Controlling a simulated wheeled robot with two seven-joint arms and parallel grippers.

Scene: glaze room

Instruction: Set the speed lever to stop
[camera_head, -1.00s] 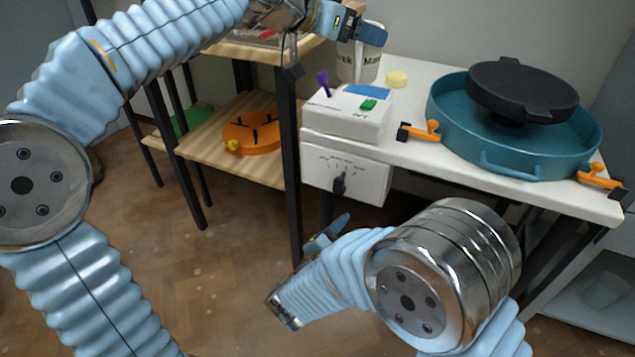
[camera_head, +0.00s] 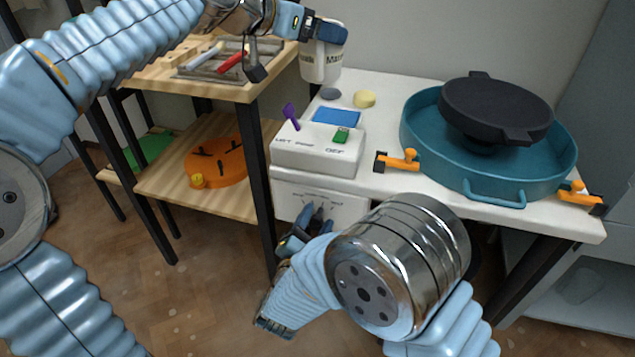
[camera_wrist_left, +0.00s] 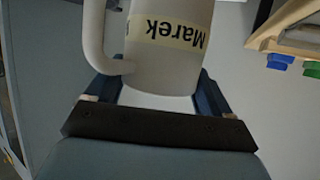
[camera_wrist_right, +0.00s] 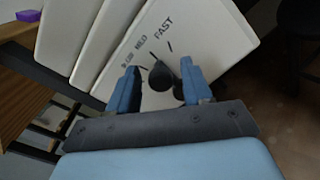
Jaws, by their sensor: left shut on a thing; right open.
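The speed lever (camera_wrist_right: 161,76) is a dark, rounded handle on a white front panel (camera_wrist_right: 185,35) marked with ticks and the words SLOW, MED and FAST. In the right wrist view it stands between the two blue fingers of my open right gripper (camera_wrist_right: 160,92); I cannot tell whether they touch it. Which mark it points at is unclear. In the head view my right gripper (camera_head: 312,224) is in front of the panel (camera_head: 290,204) and partly hides the lever. My left gripper (camera_wrist_left: 152,100) is shut on a white mug (camera_wrist_left: 165,60) labelled Marek, also seen in the head view (camera_head: 319,66).
A teal basin (camera_head: 415,150) with a black wheel head (camera_head: 495,105) stands to the right. A wooden shelf (camera_head: 160,180) with an orange object (camera_head: 215,164) is left.

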